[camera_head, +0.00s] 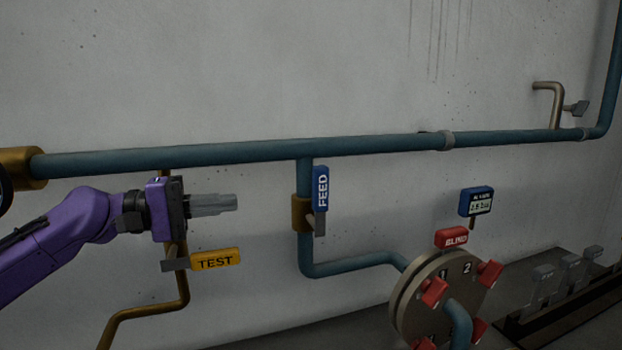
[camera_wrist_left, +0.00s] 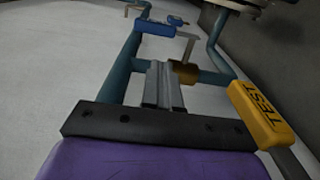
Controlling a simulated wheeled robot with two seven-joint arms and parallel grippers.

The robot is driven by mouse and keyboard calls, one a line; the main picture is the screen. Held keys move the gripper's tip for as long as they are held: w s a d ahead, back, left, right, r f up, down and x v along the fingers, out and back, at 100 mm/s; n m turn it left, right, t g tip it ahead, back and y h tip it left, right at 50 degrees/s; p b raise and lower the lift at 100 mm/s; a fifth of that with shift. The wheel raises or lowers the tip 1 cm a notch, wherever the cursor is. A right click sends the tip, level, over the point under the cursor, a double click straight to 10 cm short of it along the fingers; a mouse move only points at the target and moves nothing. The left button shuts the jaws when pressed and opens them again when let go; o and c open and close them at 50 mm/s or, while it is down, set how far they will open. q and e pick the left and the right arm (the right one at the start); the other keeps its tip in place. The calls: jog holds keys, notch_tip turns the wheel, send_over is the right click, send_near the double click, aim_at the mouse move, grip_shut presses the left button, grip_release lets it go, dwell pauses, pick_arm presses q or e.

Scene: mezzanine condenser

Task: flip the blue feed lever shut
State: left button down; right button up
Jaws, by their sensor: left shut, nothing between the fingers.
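The blue feed lever (camera_head: 321,188) stands upright alongside the vertical teal branch pipe, its white FEED lettering running up it. A grey piece sits at its lower end, beside the brass valve body (camera_head: 301,213). My left gripper (camera_head: 235,202) is to the left of the lever, at about the height of its lower end, shut and empty, with a clear gap between them in the picture. In the left wrist view the shut fingers (camera_wrist_left: 162,68) point toward the valve, and the blue lever (camera_wrist_left: 155,27) shows beyond them. My right gripper is out of view.
A yellow TEST lever (camera_head: 215,260) on a brass pipe sits just below my left gripper. A long teal pipe (camera_head: 240,153) runs above it. A round flange (camera_head: 405,305) with red parts and a red BLIND tag (camera_head: 452,239) stands at lower right.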

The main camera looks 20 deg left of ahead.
pick_arm(q)
jog(key=shift+a+r, duration=0.2)
jog(key=shift+r, duration=0.15)
jog(key=s, duration=0.2)
jog(key=p, duration=0.4)
send_near(313, 189)
jog(key=x, duration=0.6)
jog(key=shift+d, duration=0.15)
jog(key=shift+w+d, duration=0.1)
jog(key=shift+d, duration=0.2)
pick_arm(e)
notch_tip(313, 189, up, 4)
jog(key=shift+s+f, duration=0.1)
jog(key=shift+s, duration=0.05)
